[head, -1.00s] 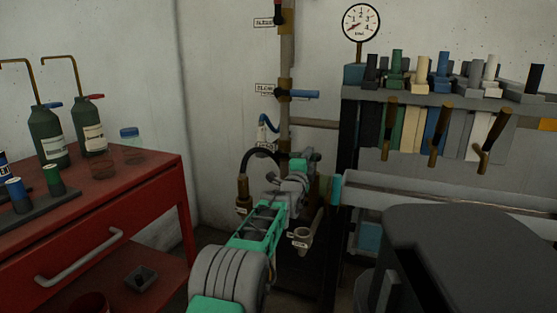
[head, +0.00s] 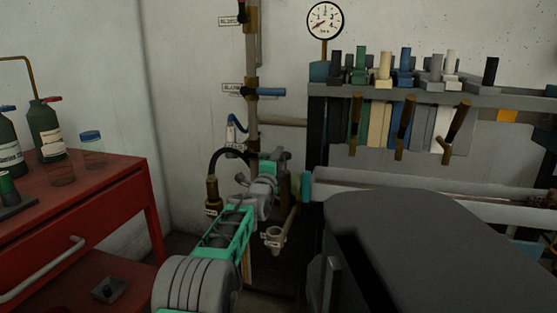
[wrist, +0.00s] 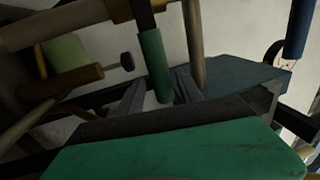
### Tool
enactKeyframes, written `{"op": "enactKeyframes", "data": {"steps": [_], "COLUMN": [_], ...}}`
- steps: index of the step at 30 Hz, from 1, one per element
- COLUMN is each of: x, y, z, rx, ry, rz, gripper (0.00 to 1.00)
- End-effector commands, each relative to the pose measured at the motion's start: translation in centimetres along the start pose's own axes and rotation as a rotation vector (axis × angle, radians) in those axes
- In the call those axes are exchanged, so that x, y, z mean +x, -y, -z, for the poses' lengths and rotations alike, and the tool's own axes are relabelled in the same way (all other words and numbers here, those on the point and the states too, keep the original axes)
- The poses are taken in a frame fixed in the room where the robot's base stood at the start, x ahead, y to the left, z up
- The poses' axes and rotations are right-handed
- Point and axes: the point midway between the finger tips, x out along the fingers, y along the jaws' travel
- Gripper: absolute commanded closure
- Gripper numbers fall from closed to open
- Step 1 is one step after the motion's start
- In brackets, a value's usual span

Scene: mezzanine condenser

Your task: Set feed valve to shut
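In the wrist view a lever with a green sleeve (wrist: 155,62) hangs down from a pipe fitting. Its lower end is between the two fingers of my gripper (wrist: 156,92), which look apart, with a small gap at each side. Contact is not clear. I cannot read a label naming this lever as the feed valve. In the head view my gripper (head: 280,160) is low by the vertical pipe (head: 251,110), and my own arm hides the lever there. A blue-handled valve (head: 265,92) on the pipe has its handle pointing right.
A red cabinet (head: 95,195) with bottles stands at left. A grey pipe fitting with a tag (head: 275,236) is below my gripper. A blue handle shows in the wrist view (wrist: 297,35).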

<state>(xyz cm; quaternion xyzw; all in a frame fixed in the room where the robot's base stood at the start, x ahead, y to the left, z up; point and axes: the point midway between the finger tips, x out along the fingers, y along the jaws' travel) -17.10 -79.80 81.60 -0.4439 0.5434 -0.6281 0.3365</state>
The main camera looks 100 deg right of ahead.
Motion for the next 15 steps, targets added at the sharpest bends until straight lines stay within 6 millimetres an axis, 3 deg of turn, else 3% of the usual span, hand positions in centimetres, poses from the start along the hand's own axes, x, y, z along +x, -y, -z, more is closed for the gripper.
{"op": "enactKeyframes", "data": {"steps": [9,15], "x": [-0.3,-3.1], "y": [0.2,0.5], "z": [-0.1,0.0], "rx": [0.000,0.000], "ry": [0.001,0.000], "rz": [0.003,0.002], "gripper": [0.55,0.55]}}
